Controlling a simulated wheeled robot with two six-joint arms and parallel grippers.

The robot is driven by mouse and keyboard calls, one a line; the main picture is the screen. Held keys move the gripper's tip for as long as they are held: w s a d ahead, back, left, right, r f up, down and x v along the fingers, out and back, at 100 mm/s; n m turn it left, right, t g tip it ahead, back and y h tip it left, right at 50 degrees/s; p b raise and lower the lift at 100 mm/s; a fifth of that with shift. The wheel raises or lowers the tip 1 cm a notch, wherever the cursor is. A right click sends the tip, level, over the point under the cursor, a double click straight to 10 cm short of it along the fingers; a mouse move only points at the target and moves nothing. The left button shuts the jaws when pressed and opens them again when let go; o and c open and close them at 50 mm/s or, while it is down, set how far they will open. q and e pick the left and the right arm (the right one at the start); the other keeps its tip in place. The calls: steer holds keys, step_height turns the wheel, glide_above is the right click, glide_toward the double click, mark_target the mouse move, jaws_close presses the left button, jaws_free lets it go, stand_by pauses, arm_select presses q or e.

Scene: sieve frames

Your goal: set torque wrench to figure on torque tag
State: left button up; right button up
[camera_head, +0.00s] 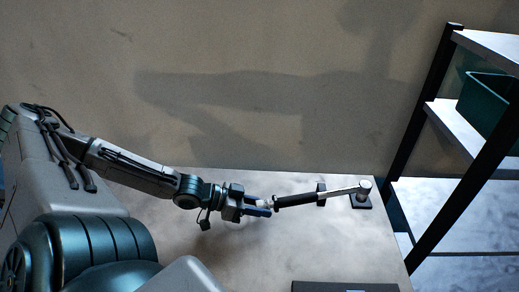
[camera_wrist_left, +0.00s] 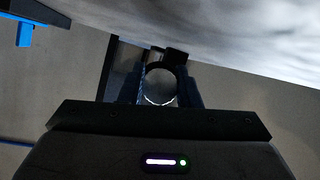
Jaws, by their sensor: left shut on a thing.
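The torque wrench (camera_head: 296,199) lies near the back of the table, with a black handle to the left and a silver shaft to the right. Its head sits on a dark block (camera_head: 362,203), and a small dark support (camera_head: 321,195) stands under the shaft. My left gripper (camera_head: 265,206) is shut on the wrench's handle end, which is pale. In the left wrist view a round, dark-rimmed end (camera_wrist_left: 160,84) shows between the fingers. I cannot read any scale. I cannot make out a torque tag. My right gripper is not in view.
The grey table (camera_head: 240,252) is mostly bare in front of the wrench. A dark flat object (camera_head: 345,287) is cut off at the bottom edge. A dark-framed shelf (camera_head: 437,110) with a green bin (camera_head: 487,105) stands at the right. A plain wall is behind.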

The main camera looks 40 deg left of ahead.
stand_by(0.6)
arm_select(q)
steer(key=o, duration=1)
steer(key=shift+s+a+r+p, duration=0.15)
steer(key=shift+a+r+p, duration=0.1)
steer(key=shift+p, duration=0.2)
steer(key=p+v, duration=0.9)
steer(key=p, duration=0.1)
steer(key=shift+p, duration=0.4)
steer(key=shift+s+a+r+p, duration=0.1)
steer(key=shift+s+a+p, duration=0.2)
steer(key=shift+s+a, duration=0.1)
